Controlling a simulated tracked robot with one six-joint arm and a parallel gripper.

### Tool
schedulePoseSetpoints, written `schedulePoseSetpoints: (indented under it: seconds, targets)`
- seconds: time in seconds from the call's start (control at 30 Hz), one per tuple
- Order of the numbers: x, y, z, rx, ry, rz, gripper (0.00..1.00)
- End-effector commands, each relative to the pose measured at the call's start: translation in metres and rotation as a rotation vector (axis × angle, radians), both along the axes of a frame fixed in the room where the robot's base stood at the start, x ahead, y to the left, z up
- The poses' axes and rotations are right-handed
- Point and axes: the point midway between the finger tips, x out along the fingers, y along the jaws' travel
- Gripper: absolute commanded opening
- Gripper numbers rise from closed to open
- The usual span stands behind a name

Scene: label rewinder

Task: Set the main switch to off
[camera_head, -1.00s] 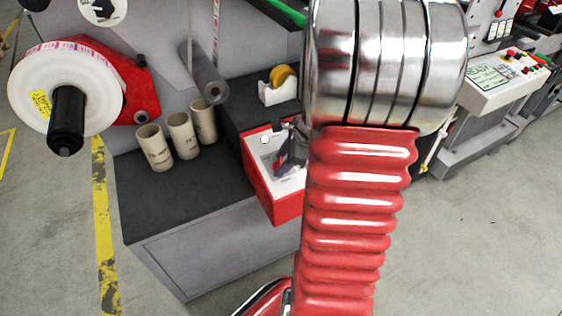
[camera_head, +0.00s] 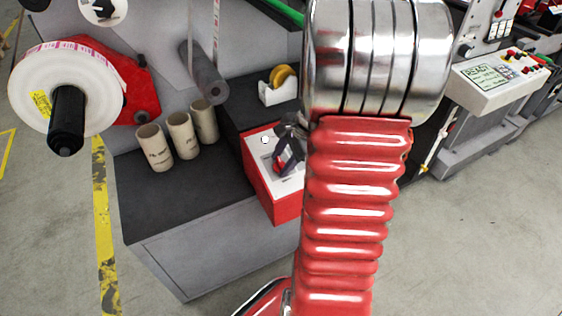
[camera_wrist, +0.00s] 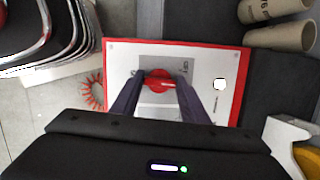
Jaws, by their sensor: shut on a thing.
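The main switch is a round red knob (camera_wrist: 158,75) on a grey plate in the middle of the white panel (camera_wrist: 117,70) in the wrist view. A small pale mark shows on the knob; its exact setting is too small to read. My gripper (camera_wrist: 160,82) has one dark finger on each side of the knob and is shut on it.
Three cardboard cores (camera_head: 180,136) stand on the dark bench top (camera_head: 185,200) left of the box. A tape dispenser (camera_head: 278,87) sits behind it. A label roll (camera_head: 45,90) sticks out at the left. A console (camera_head: 497,80) stands at the right.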

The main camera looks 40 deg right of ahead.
Motion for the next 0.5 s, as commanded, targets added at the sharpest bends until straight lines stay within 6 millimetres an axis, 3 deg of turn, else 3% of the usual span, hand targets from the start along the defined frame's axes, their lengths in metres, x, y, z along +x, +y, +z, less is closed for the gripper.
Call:
schedulePoseSetpoints:
  seconds: [0.5]
  targets:
    - [0.0033,-0.0025,0.0014,-0.124,0.032,0.44,0.18]
